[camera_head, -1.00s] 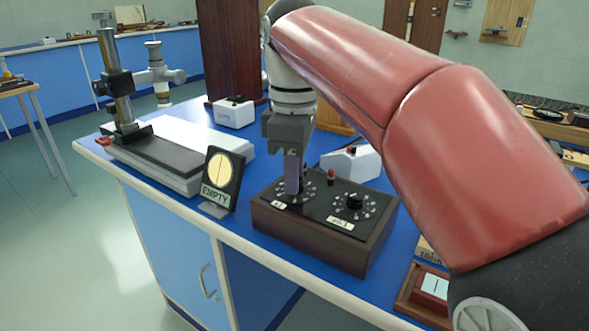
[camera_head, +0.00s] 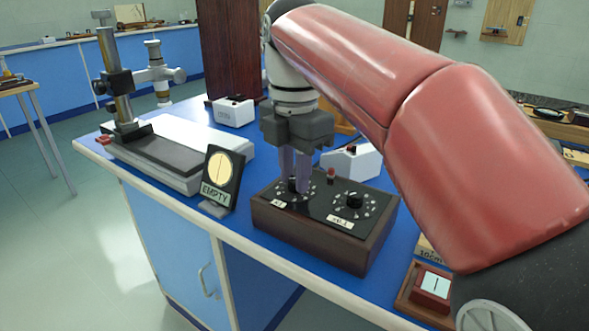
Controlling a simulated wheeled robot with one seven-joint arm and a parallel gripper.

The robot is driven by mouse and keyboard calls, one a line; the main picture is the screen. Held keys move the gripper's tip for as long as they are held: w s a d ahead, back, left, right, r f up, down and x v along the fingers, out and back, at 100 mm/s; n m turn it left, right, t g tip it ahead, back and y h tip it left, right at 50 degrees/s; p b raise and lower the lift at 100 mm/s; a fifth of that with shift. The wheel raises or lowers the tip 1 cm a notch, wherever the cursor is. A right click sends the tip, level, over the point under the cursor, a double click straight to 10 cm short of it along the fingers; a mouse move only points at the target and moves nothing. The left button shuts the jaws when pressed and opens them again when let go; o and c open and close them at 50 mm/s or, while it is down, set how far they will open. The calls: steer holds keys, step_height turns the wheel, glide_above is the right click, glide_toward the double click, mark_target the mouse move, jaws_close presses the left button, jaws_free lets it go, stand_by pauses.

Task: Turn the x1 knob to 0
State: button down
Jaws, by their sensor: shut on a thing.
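A dark wooden box (camera_head: 306,242) with a black top stands near the front edge of the blue bench. Its top carries two dial knobs. The left one is the x1 knob (camera_head: 292,184), with a small white label (camera_head: 279,204) in front of it. The right knob (camera_head: 354,201) stands clear, with a label that seems to read x0.1. My gripper (camera_head: 296,188) points down over the x1 knob, its fingers on either side of it and shut on it. The fingers hide much of the knob and its dial marks, so I cannot read its setting.
An "EMPTY" sign (camera_head: 222,178) stands just left of the box. A microscope stand (camera_head: 122,88) on a grey base is further left. White boxes (camera_head: 351,161) (camera_head: 233,112) stand behind.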

mark_target(294, 179)
steer(key=shift+n, duration=2.3)
steer(key=c, duration=1.2)
jaws_free()
steer(key=shift+r, duration=3.9)
